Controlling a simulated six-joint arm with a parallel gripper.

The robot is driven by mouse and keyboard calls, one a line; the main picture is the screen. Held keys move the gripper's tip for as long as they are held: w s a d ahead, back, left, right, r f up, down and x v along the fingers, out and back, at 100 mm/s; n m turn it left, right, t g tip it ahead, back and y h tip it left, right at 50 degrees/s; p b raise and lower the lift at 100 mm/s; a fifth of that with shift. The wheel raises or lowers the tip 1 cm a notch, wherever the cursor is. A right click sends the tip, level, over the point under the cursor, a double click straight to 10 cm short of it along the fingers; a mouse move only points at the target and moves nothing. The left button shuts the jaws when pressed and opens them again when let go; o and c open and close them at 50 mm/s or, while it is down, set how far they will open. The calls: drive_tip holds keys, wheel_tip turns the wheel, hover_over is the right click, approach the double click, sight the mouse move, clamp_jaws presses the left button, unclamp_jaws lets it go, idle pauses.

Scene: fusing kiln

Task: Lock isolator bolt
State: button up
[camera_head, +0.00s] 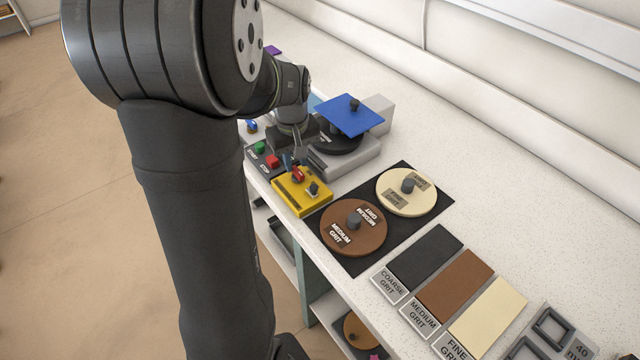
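A yellow isolator box (293,203) sits at the front edge of the white bench, at the middle of the view. A small red part (297,175) stands on its top, and a small grey metal part, perhaps the bolt (312,190), is to the right of it. My gripper (297,163) points down at the red part from behind. Its fingertips are very close to that part or touching it; I cannot tell which. The fingers are too small to show whether they are open or shut.
A control panel with a green button (260,147) and a red button (273,161) is left of the yellow box. Behind stands a grey machine (345,160) under a blue plate (349,115). Brown (340,238) and cream discs (407,203) lie on a black mat (330,265) to the right.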

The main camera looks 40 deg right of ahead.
sight(312, 189)
drive_tip(key=s+d+r+m, duration=0.1)
drive_tip(key=s+m, duration=0.1)
drive_tip(key=m, duration=0.1)
drive_tip(key=s+d+r+m+y, duration=0.1)
drive_tip(key=s+d+m, duration=0.1)
drive_tip(key=m, duration=0.2)
drive_tip(key=s+d+r+m, duration=0.2)
drive_tip(key=m, duration=0.2)
drive_tip(key=shift+s+d+t+y, duration=0.1)
drive_tip(key=shift+d+t+y, duration=0.2)
drive_tip(key=shift+y, duration=0.1)
clamp_jaws()
drive_tip(key=s+d+r+m+t+y, duration=0.1)
drive_tip(key=s+d+r+m+y, duration=0.1)
drive_tip(key=s+m, duration=0.6)
drive_tip(key=shift+d+r+m+t, duration=0.4)
drive_tip(key=shift+r+m, duration=1)
drive_tip(key=shift+m, duration=0.9)
drive_tip(key=x, duration=1)
drive_tip(key=shift+s, duration=0.15)
drive_tip(key=shift+w+a, duration=0.75)
drive_tip(key=shift+a, duration=0.35)
drive_tip(key=shift+w+a, duration=0.45)
drive_tip(key=shift+a, duration=0.1)
